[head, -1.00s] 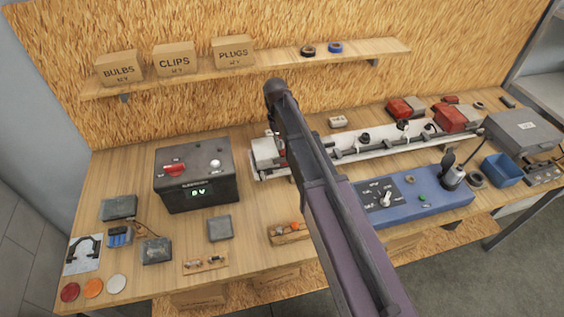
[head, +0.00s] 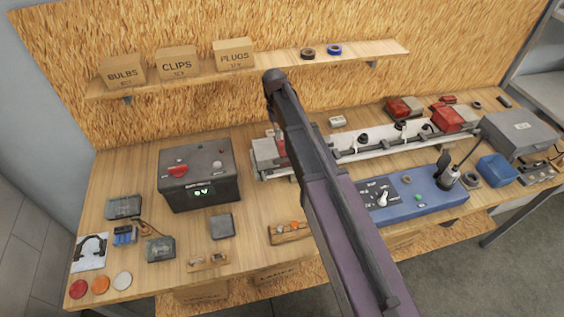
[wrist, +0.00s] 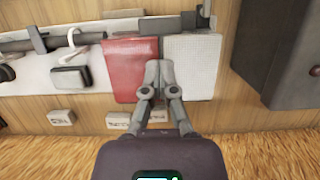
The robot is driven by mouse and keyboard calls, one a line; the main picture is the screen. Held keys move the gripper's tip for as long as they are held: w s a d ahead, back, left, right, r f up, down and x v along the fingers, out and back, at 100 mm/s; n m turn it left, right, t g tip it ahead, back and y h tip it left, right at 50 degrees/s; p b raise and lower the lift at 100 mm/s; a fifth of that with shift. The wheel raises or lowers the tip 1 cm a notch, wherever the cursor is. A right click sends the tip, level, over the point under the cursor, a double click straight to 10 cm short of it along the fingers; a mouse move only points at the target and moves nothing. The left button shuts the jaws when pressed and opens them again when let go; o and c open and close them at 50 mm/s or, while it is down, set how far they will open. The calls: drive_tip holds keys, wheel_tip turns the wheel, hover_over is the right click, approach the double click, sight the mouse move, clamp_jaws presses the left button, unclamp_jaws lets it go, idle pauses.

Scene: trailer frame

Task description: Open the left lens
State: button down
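The left lamp is at the left end of the white light bar. Its red lens (wrist: 131,70) lies beside a pale textured panel (wrist: 193,66) in the wrist view. In the head view the pale part (head: 264,151) shows left of my arm, with a sliver of red (head: 281,148); the rest is hidden. My gripper (wrist: 159,72) has its two fingertips side by side, with no clear gap, over the border between red lens and pale panel. Nothing shows between them. I cannot tell whether they touch the lamp. The lens looks closed.
A black battery box (head: 199,178) stands left of the lamp; its dark side is near the gripper in the wrist view (wrist: 281,52). A blue switch panel (head: 420,193) is in front of the bar. A shelf (head: 270,64) with boxes hangs behind.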

drive_tip(key=shift+r, duration=0.15)
drive_tip(key=shift+w+p+v, duration=0.2)
drive_tip(key=shift+p+v, duration=1.8)
drive_tip(key=shift+p, duration=0.05)
drive_tip(key=c, duration=0.9)
unclamp_jaws()
drive_tip(key=shift+o, duration=0.2)
drive_tip(key=shift+r, duration=0.1)
drive_tip(key=shift+r+p, duration=2.4)
drive_tip(key=shift+p, duration=0.1)
drive_tip(key=shift+f, duration=0.1)
